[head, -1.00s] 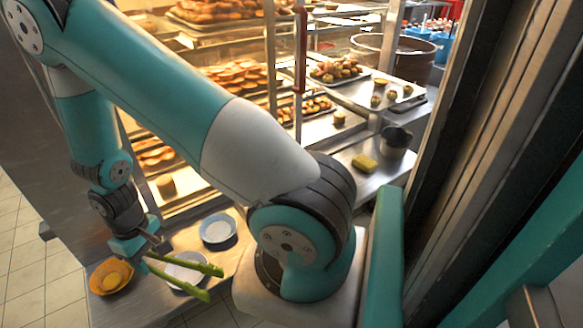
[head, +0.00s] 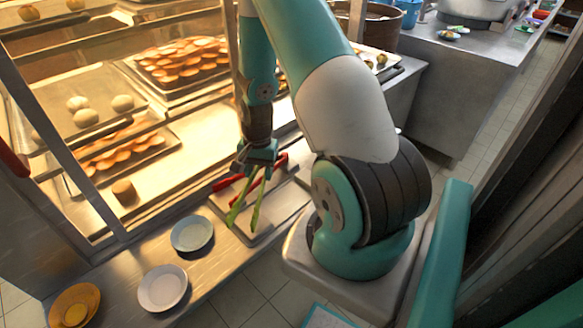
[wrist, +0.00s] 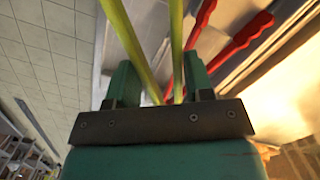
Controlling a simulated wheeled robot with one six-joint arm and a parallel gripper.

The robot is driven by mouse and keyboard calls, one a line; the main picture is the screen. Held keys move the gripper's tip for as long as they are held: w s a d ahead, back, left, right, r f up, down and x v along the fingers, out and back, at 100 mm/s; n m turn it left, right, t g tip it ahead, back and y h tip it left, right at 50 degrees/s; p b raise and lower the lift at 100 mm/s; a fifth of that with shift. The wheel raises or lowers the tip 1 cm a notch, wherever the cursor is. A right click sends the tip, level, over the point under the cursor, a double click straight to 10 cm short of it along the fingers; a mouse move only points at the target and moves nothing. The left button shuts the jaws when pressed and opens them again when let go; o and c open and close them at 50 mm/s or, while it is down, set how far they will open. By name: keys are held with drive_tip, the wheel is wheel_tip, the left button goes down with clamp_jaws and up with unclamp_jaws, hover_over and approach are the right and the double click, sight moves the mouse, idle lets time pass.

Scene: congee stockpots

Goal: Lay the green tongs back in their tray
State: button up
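My gripper (head: 262,152) points down over the metal counter. It is shut on the green tongs (head: 257,210), whose two arms hang spread apart below the fingers. In the wrist view the green tongs (wrist: 131,45) run out from between the two finger pads. A shallow metal tray (head: 284,192) lies under the gripper. Red tongs (head: 223,184) are on or at this tray, partly behind the green pair; their red handles also show in the wrist view (wrist: 240,40). I cannot tell whether the green tips touch the tray.
A lit glass case with trays of baked goods (head: 180,62) rises behind. Tiled floor (head: 262,285) shows in front.

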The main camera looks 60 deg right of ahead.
drive_tip(key=s+d+m, duration=0.5)
drive_tip(key=d+m, duration=0.2)
wheel_tip(320, 180, down, 9)
drive_tip(key=b, duration=0.8)
drive_tip(key=shift+d+f, duration=0.1)
drive_tip(key=shift+f, duration=0.1)
drive_tip(key=o, duration=0.6)
drive_tip(key=r, duration=0.5)
drive_tip(key=d+r+p, duration=0.1)
drive_tip(key=r, duration=0.5)
drive_tip(key=r+p, duration=0.1)
drive_tip(key=r, duration=0.5)
drive_tip(key=shift+s+d+r, duration=0.2)
drive_tip(key=shift+s+d, duration=0.05)
drive_tip(key=shift+d, duration=0.05)
